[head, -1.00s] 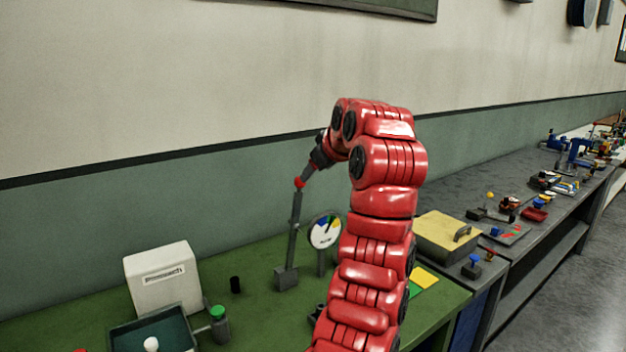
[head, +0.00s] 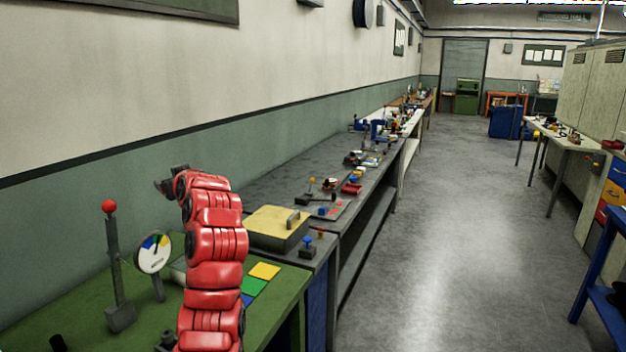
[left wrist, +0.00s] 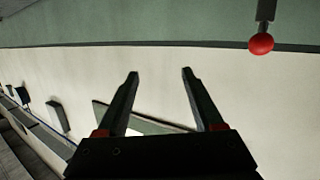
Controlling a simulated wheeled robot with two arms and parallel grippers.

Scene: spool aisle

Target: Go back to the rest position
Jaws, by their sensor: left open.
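My red left arm (head: 213,265) reaches up from the bottom of the head view and bends left at its top. My left gripper (head: 160,187) is small and dark there, to the right of the red-knobbed lever (head: 115,265) and apart from it. In the left wrist view, the two dark fingers of my left gripper (left wrist: 159,75) stand apart with nothing between them. The red knob (left wrist: 261,43) hangs at the upper right of that view, clear of the fingers. The lever stands nearly upright on the green bench. My right gripper is not in view.
A dial gauge (head: 153,253) stands between the lever and my arm. A yellow-lidded box (head: 277,228) and a grey bench (head: 262,184) with small parts lie beyond. The aisle floor (head: 440,230) is clear. A blue-framed table (head: 603,290) stands at the right.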

